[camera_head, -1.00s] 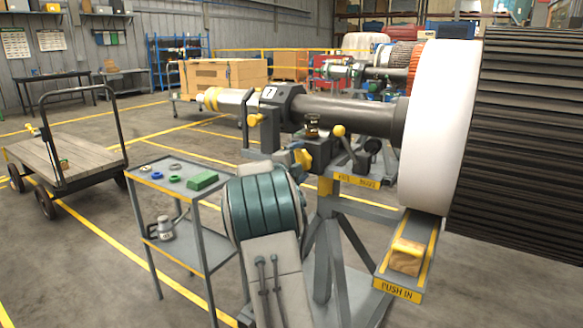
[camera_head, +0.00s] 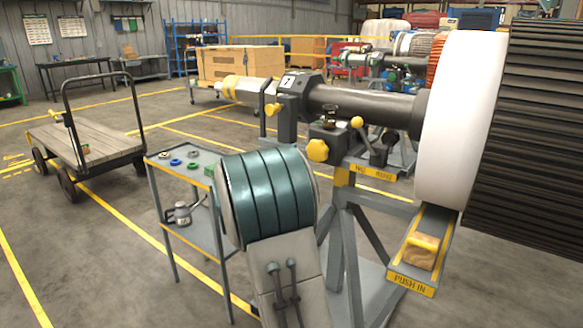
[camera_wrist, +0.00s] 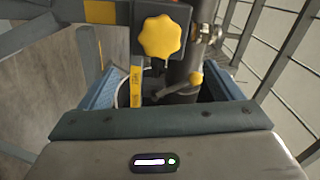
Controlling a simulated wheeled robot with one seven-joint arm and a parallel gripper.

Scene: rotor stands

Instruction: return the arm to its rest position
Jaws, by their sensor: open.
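My arm's teal-banded link (camera_head: 268,197) rises in the lower middle of the head view. It hides my gripper there. In the wrist view my gripper (camera_wrist: 162,88) is open, with a blue-padded finger at each side and nothing held between them. A yellow star-shaped knob (camera_wrist: 160,37) on a dark block shows beyond the fingers, apart from them.
The rotor stand (camera_head: 345,240) is close at right, with a large white-rimmed rotor (camera_head: 462,115) and a wooden block (camera_head: 422,252) on its "PUSH IN" shelf. A grey tool trolley (camera_head: 160,160) stands left of my arm. A flatbed cart (camera_head: 88,142) is farther left. Floor between them is clear.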

